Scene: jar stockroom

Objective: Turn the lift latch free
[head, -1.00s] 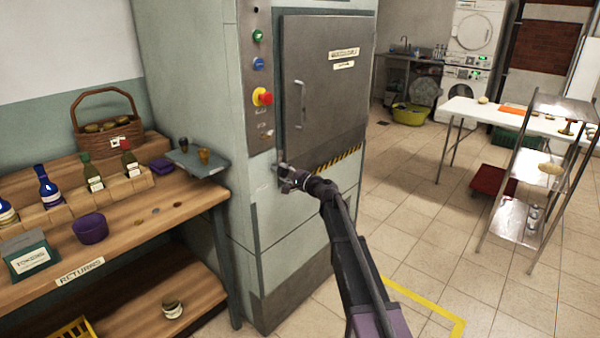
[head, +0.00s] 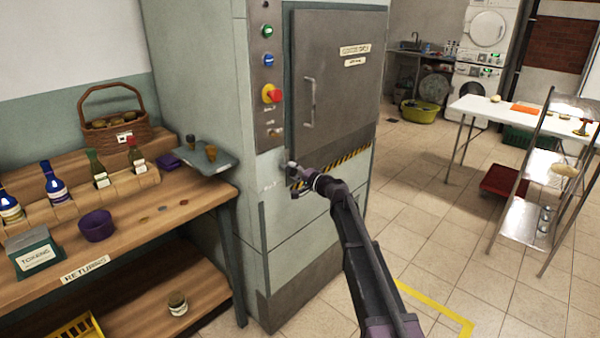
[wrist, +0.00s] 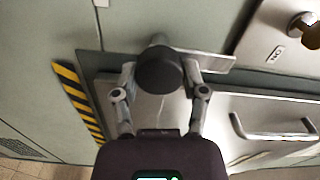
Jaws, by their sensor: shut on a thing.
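The lift latch shows in the wrist view as a dark round knob (wrist: 160,72) in front of a flat metal bar (wrist: 212,62). My gripper (wrist: 159,80) has one finger on each side of the knob and is shut on it. In the head view my gripper (head: 291,169) is at the lower left corner of the grey lift door (head: 338,85), just above the striped strip. The latch is too small there to make out behind it. The door is closed, and its upright handle (head: 309,102) stands clear of my gripper.
A button panel with a red knob (head: 272,94) is left of the door. A small grey shelf (head: 205,160) juts from the cabinet's left side. A wooden bench (head: 150,205) with bottles is at left. A metal rack (head: 530,190) stands at right; open tiled floor lies between.

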